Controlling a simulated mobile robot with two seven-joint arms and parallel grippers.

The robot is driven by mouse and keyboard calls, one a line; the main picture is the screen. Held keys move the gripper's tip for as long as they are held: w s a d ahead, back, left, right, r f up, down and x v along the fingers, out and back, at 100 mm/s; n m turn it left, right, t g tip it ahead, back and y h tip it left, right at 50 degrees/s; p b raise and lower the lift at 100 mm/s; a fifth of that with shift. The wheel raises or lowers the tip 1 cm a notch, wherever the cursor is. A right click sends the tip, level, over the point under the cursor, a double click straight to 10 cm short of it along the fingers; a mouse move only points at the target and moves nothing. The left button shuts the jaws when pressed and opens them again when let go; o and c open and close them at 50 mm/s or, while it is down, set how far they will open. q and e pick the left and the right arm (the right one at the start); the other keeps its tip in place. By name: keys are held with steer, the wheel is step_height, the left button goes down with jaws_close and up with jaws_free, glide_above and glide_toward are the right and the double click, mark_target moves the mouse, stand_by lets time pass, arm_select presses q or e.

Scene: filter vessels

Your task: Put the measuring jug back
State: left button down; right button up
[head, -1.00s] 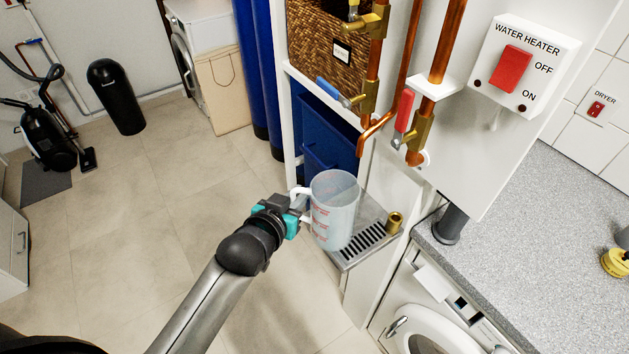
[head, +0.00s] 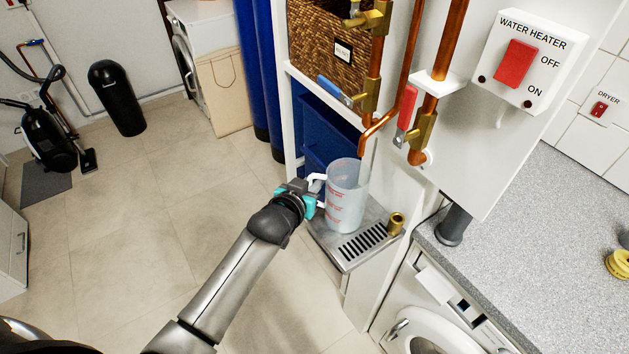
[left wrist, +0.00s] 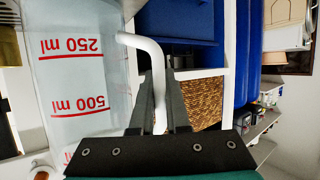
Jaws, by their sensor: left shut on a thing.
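The measuring jug (head: 346,198) is clear plastic with red markings and a white handle. In the head view it is upright over the back left part of the metal drip tray (head: 351,254); I cannot tell whether its base touches the tray. My left gripper (head: 316,188) is shut on the jug's handle, left of the jug. In the left wrist view the fingers (left wrist: 160,105) are on either side of the white handle, and the jug (left wrist: 80,75) shows red 250 ml and 500 ml marks. My right gripper is not in view.
A copper spout (head: 374,132) comes down close above the jug. A brass fitting (head: 396,224) stands at the tray's right. Valves with a blue lever (head: 334,90) and a red lever (head: 405,116) are above. A blue bin (head: 327,135) sits in the shelf behind.

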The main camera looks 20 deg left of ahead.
arm_select(q)
steer(key=c, duration=0.9)
jaws_free()
steer(key=shift+f, duration=0.1)
steer(key=p+v, duration=0.2)
steer(key=v, duration=1)
steer(key=shift+r, duration=0.25)
